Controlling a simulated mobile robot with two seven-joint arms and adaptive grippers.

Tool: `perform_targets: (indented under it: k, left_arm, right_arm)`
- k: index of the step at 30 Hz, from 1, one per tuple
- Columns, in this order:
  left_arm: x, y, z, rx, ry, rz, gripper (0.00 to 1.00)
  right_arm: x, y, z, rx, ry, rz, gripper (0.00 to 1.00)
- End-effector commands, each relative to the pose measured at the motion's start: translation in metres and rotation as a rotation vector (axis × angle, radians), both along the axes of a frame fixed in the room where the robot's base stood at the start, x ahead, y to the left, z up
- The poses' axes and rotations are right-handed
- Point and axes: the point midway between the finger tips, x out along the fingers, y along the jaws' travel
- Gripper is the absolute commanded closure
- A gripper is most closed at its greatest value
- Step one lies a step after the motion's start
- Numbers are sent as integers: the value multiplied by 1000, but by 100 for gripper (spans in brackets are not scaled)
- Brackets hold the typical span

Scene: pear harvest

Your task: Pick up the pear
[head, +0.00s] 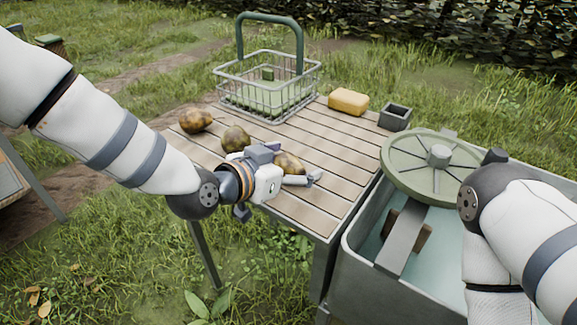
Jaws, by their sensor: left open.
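Three brownish-yellow pears lie on the slatted wooden table: one at the left edge (196,120), one in the middle (236,137), and one nearest my left gripper (290,162). My left gripper (292,172) is open over the near part of the table, close to this last pear. The gripper partly covers that pear, and I cannot tell whether the fingers touch it. My right arm comes in from the right over the basin; its gripper is not in view.
A wire basket (222,92) with a green handle stands at the table's far end. A yellow block (348,101) and a small grey open box (395,117) are at the right edge. A basin (352,262) with a round green wheel (405,155) adjoins the table at right.

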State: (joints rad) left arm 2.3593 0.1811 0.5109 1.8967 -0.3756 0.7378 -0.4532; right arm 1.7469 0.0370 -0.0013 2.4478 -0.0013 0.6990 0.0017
Motion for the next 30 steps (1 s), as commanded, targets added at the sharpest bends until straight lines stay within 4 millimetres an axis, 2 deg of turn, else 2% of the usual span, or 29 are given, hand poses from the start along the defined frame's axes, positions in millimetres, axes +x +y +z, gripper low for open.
perform_targets:
  k: [2, 9, 17, 20, 23, 25, 30]
  left_arm:
    - [0, 0, 1, 0, -1, 0, 22]
    - [0, 0, 1, -1, -1, 0, 76]
    - [0, 1, 2, 0, -1, 1, 76]
    - [0, 1, 8, 0, -4, 0, 76]
    - [0, 1, 25, 0, -7, 0, 76]
    - [-2, 2, 43, -1, -10, 1, 76]
    - [-42, 15, 99, 0, -22, 1, 76]
  right_arm:
    - [0, 0, 0, 0, -1, 0, 100]
    - [0, 0, 0, 0, -1, 0, 100]
    - [1, 0, 1, 0, -2, 0, 100]
    - [2, 0, 2, 0, -6, 0, 100]
    - [5, 0, 5, 0, -17, 0, 100]
    - [9, 0, 10, 0, -31, 0, 100]
    - [30, 0, 30, 1, -103, -2, 100]
